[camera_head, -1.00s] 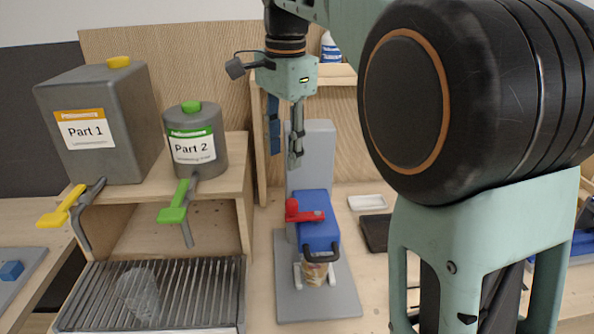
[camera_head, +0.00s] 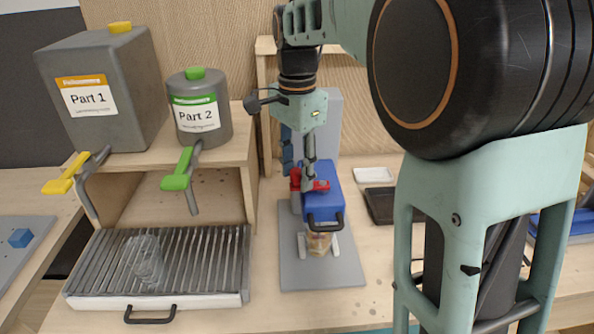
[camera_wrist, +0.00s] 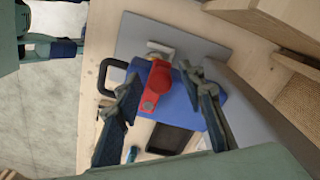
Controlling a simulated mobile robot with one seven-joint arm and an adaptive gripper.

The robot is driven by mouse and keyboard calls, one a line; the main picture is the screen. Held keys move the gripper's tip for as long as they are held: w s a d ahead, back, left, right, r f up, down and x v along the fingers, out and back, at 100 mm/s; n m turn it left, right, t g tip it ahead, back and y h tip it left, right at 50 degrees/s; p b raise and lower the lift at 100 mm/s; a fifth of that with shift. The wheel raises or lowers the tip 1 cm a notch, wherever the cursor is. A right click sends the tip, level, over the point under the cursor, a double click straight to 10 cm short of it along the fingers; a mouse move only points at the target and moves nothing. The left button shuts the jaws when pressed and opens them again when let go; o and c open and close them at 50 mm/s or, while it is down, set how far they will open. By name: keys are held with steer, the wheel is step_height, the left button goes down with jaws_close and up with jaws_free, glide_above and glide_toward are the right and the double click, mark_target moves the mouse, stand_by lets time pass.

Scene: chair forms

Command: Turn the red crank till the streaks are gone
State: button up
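The red crank (camera_head: 318,185) sits on top of the blue mixer head (camera_head: 322,214), which is mounted on a grey stand. A clear cup (camera_head: 318,243) with tan and brownish contents stands beneath the head between white holders. Any streaks are too small to tell. My gripper (camera_head: 308,178) is low over the crank in the head view and partly hides it. In the wrist view, my gripper (camera_wrist: 163,122) is open, its two fingers apart on either side of the red crank (camera_wrist: 157,84). I cannot tell whether a finger touches it.
Part 1 (camera_head: 98,128) and Part 2 (camera_head: 207,136) containers with lever taps stand on a wooden shelf at left. A grated tray (camera_head: 185,299) holding clear cups is below. A black tray (camera_head: 390,205) and white dish (camera_head: 373,175) lie right of the mixer.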

steer(key=shift+c, duration=0.3)
jaws_close()
steer(key=shift+s, duration=0.1)
steer(key=s+n, duration=0.1)
steer(key=n, duration=0.2)
steer(key=s+d+n, duration=0.1)
steer(key=n, duration=0.2)
steer(key=s+n+p, duration=0.1)
steer(key=n, duration=0.2)
steer(key=shift+s+d, duration=0.35)
steer(key=shift+s+d+n+p, duration=0.25)
steer(key=shift+d+n, duration=0.55)
steer(key=shift+n, duration=1)
steer(key=shift+s+d+n+p, duration=0.3)
steer(key=shift+d+n, duration=0.45)
steer(key=shift+n, duration=1.05)
steer(key=shift+s+d+n+p, duration=0.25)
steer(key=shift+d+n, duration=0.55)
steer(key=shift+n, duration=1)
